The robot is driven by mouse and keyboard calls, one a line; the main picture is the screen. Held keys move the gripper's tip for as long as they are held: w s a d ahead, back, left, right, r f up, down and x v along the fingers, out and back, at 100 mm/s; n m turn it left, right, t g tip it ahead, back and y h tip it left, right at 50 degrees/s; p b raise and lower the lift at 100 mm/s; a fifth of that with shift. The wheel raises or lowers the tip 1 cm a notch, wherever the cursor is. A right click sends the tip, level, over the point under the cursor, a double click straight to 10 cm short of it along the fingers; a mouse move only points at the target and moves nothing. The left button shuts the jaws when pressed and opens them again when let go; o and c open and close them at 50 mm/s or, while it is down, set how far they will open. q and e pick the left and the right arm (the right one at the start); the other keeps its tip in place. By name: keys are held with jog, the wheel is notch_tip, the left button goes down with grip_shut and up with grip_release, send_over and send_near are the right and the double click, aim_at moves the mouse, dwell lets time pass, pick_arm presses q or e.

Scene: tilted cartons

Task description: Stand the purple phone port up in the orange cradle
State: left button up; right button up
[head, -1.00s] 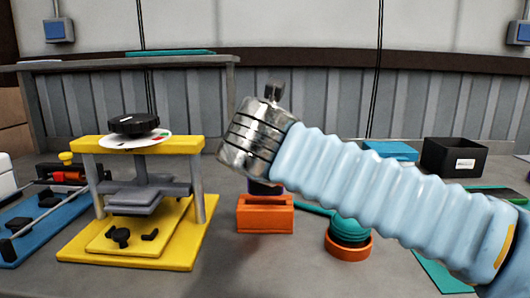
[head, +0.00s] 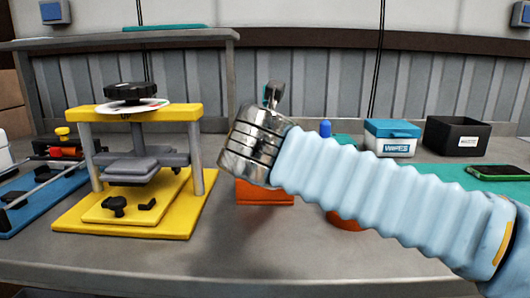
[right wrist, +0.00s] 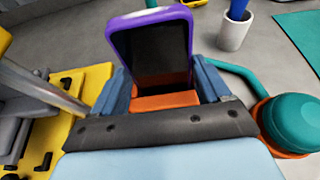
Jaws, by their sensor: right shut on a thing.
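The purple phone port (right wrist: 148,40), a purple-rimmed slab with a dark face, shows in the right wrist view between the blue-grey fingers of my right gripper (right wrist: 163,82), which is shut on it. The orange cradle (right wrist: 166,101) shows at its lower end; I cannot tell whether the port is seated in it or just in front of it. In the head view the cradle (head: 265,193) is partly covered by my silver right wrist, which hides the port and the fingers. My left gripper is not in view.
A yellow press (head: 190,112) stands left of the cradle. A teal domed item (right wrist: 292,120) in an orange ring stands to its right. A white cup (right wrist: 234,34) with a blue item is behind. A wipes box (head: 392,140) and black bin (head: 455,138) stand back right.

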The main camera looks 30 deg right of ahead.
dwell(0.8)
jog(key=o, duration=1)
jog(key=shift+c, duration=0.2)
jog(key=p+v, duration=0.1)
jog(key=v, duration=1.2)
jog(key=shift+s, duration=0.4)
jog(key=shift+a, duration=0.15)
